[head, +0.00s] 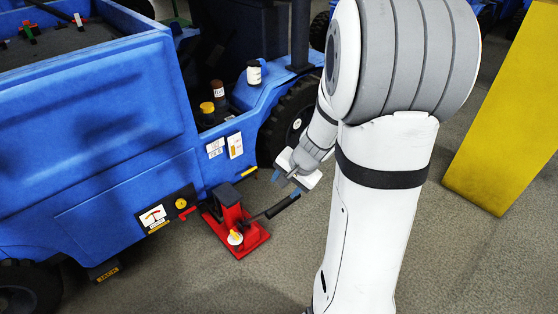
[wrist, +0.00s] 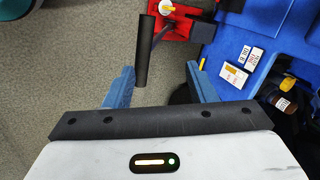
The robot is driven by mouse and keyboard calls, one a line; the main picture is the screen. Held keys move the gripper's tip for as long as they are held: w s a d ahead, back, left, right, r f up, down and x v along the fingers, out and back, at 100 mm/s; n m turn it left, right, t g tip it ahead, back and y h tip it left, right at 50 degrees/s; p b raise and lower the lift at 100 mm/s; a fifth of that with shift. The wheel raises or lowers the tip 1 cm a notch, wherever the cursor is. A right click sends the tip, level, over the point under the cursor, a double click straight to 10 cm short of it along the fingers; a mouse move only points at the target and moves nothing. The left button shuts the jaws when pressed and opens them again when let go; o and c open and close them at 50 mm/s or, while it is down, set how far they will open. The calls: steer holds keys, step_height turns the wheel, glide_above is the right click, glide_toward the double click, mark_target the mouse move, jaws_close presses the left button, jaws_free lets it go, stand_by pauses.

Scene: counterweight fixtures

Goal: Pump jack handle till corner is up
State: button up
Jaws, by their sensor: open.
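The red jack (head: 236,226) stands on the floor against the side of the blue vehicle (head: 110,130). Its handle (head: 282,206) has a black grip and slants up to the right from the jack. My gripper (head: 287,180) is just above the handle's outer end in the head view. In the wrist view the handle's black grip (wrist: 145,52) lies ahead of and between my open gripper's blue fingers (wrist: 160,78), nearer the left one. The fingers look apart from it. The red jack also shows at the top of the wrist view (wrist: 178,22). A gauge plate (head: 153,217) is on the vehicle's side.
A wheel (head: 292,125) of the vehicle is close behind my gripper. A yellow panel (head: 507,115) is at the right. Grey floor is clear in front of the jack.

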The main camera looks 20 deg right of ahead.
steer(key=w+d+f+m+b, duration=0.1)
steer(key=f+b, duration=0.1)
steer(key=f, duration=0.2)
steer(key=w+d+f+m+b, duration=0.1)
steer(key=w+f+b, duration=0.1)
steer(key=f, duration=0.3)
steer(key=w+d+f+m+b, duration=0.1)
steer(key=w+d+f+b, duration=0.1)
steer(key=f+b, duration=0.1)
steer(key=shift+f+h, duration=0.3)
steer(key=shift+f, duration=0.45)
steer(key=shift+r, duration=0.1)
jaws_close()
steer(key=shift+w, duration=0.1)
